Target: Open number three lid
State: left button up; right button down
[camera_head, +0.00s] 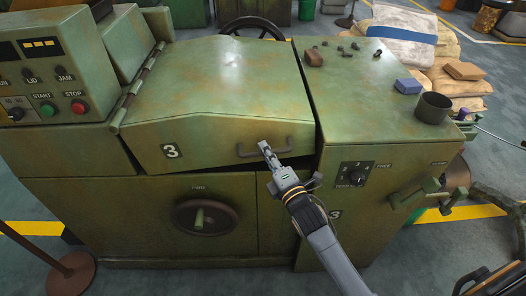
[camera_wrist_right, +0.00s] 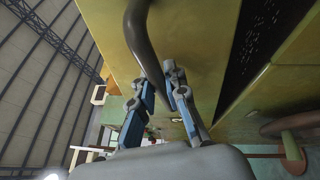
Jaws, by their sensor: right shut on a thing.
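The number three lid (camera_head: 220,85) is a worn green cover with a white "3" plate on its front, hinged along its left side. A dark gap shows under its front edge and along its right side, so it appears slightly raised. Its bar handle (camera_head: 247,152) is on the front face, near the right end. My right gripper (camera_head: 265,147) is at this handle, its fingers shut on it. In the right wrist view the dark curved handle (camera_wrist_right: 143,40) runs down between the two fingers (camera_wrist_right: 158,88). My left gripper is not in view.
A control panel (camera_head: 60,75) with start and stop buttons stands left of the lid. The right machine top (camera_head: 370,95) holds a blue block (camera_head: 407,86), a dark cup (camera_head: 433,108) and small metal pieces.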

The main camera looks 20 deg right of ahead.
notch_tip(320, 180, up, 24)
jog(key=a+n+g+p, duration=0.2)
jog(key=n+p, duration=0.4)
jog(key=p, duration=1.3)
jog(key=w+a+r+n+g+h+p, duration=0.1)
jog(key=w+a+r+n, duration=0.1)
jog(key=a+r, duration=0.7)
jog(key=w+a+r+n+g+h+p, duration=0.1)
jog(key=w+a+r+n+g+h, duration=0.1)
jog(key=a+r, duration=0.8)
jog(key=shift+w+a+r+n, duration=0.15)
jog(key=shift+w+r+n, duration=0.2)
jog(key=shift+w+n, duration=0.55)
jog(key=shift+w, duration=0.1)
jog(key=c, duration=1.3)
grip_release()
jog(key=shift+w, duration=0.1)
jog(key=shift+c, duration=0.2)
